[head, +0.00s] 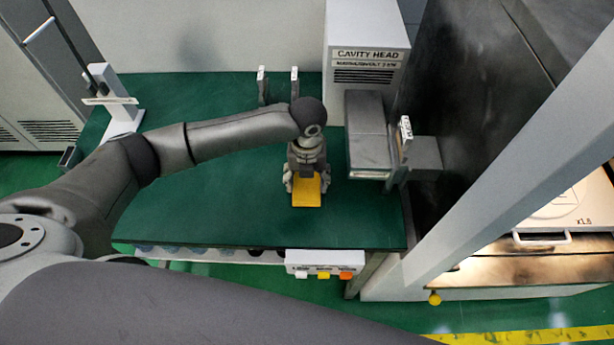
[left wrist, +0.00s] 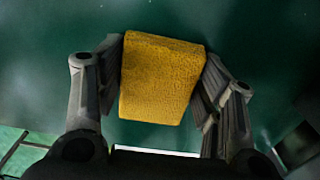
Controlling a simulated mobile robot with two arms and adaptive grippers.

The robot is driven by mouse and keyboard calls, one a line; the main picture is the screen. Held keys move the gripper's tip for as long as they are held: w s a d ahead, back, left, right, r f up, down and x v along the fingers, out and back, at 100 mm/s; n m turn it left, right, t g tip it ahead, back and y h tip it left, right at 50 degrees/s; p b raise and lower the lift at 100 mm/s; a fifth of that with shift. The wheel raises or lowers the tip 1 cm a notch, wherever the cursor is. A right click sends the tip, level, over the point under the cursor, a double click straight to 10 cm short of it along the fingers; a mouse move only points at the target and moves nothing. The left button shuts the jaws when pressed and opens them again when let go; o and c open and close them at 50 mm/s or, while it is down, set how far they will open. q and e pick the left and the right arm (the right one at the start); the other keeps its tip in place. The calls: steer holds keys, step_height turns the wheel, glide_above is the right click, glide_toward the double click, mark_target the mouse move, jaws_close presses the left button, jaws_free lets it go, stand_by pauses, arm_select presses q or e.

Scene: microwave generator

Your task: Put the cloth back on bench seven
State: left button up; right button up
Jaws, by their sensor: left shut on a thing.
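The cloth is a yellow, block-like folded piece (head: 307,192) with a rough texture, and it also shows in the left wrist view (left wrist: 160,78). My left gripper (head: 306,180) is shut on it, with one finger against each side in the left wrist view (left wrist: 158,90). The cloth is over the green bench top (head: 220,215), near its front edge. I cannot tell whether it touches the bench. No label reading seven shows on the bench. My right gripper is not in view.
A grey cavity head box (head: 368,45) stands at the back. Grey waveguide parts (head: 368,135) stand right of my gripper. A white stand (head: 120,105) is at the back left. A button panel (head: 325,265) hangs at the front edge. The bench's left middle is clear.

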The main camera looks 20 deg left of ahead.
mark_target(307, 181)
arm_select(q)
steer(key=shift+f, duration=0.25)
steer(key=o, duration=0.9)
step_height(307, 181, up, 12)
steer(key=b, duration=0.2)
steer(key=shift+r, duration=0.2)
